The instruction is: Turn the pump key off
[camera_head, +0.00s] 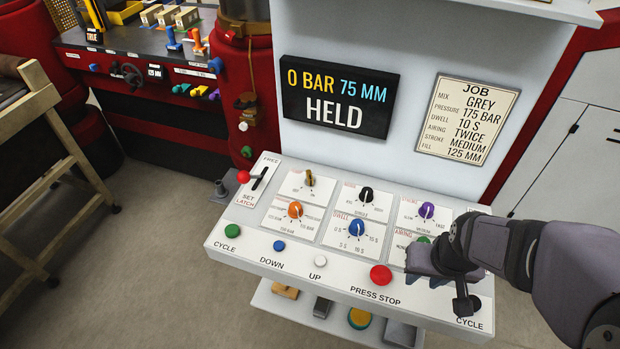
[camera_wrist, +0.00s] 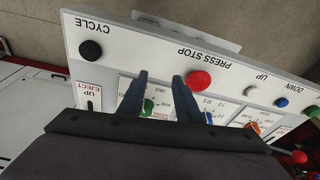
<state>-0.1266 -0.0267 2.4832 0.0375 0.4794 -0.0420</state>
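The pump key is probably the small brass key switch (camera_head: 310,177) at the top of the panel's left group, with a tiny plate marked off and on. Its bow stands roughly upright; which mark it points to is too small to tell. My gripper (camera_head: 432,258) is over the right part of the control panel (camera_head: 222,247), well to the right of the key. In the wrist view my gripper (camera_wrist: 160,82) has its two fingers apart, with the green airing knob (camera_wrist: 148,107) showing between them. Nothing is held. The key is not visible in the wrist view.
Orange (camera_head: 295,210), black (camera_head: 366,194), blue (camera_head: 357,229) and purple (camera_head: 427,211) knobs stand close together. A red-tipped lever (camera_head: 243,177) rises at left. The red press stop (camera_head: 381,275) lies on the front strip. The display (camera_head: 340,96) reads 0 bar, 75 mm, held.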

